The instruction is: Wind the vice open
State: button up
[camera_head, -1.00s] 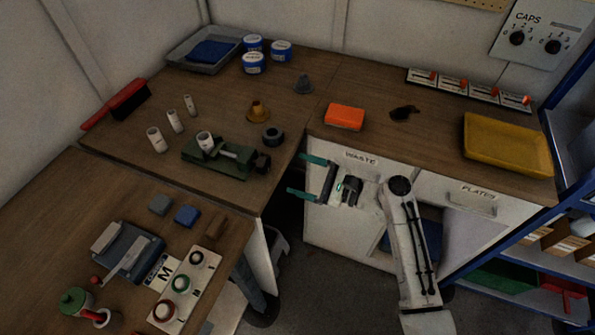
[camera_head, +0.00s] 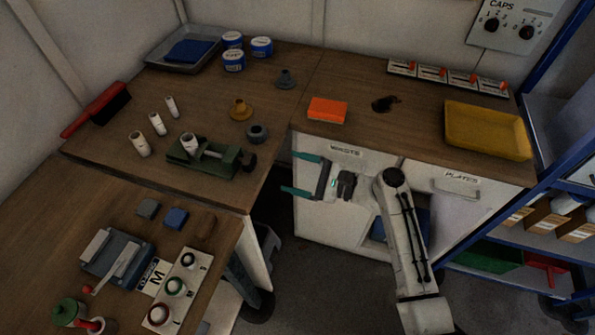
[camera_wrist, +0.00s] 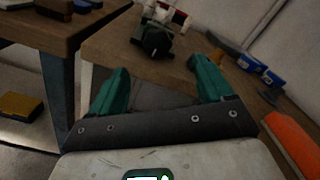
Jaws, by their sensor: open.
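The green vice (camera_head: 200,163) stands on the back left bench with a pale cylinder (camera_head: 189,143) upright at its left part. Its dark round knob (camera_head: 248,161) is at the right end, facing my gripper. In the wrist view, the vice's knob (camera_wrist: 153,43) shows beyond the fingers, at top centre. My gripper (camera_head: 289,172) is open and empty, with teal fingers pointing left toward the knob. It is off the bench's right edge, in front of the waste cabinet, apart from the knob. In the wrist view, my gripper (camera_wrist: 158,68) has nothing between its fingers.
A grey ring (camera_head: 257,133) and an amber funnel-like piece (camera_head: 240,109) stand behind the knob. Several pale cylinders stand left of the vice. An orange block (camera_head: 327,110) lies on the right bench. The waste drawer handle (camera_head: 344,153) is close to my gripper.

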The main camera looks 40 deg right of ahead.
jog(key=b+v, duration=0.2)
jog(key=v, duration=0.8)
jog(key=shift+s+d, duration=0.2)
jog(key=shift+s, duration=0.15)
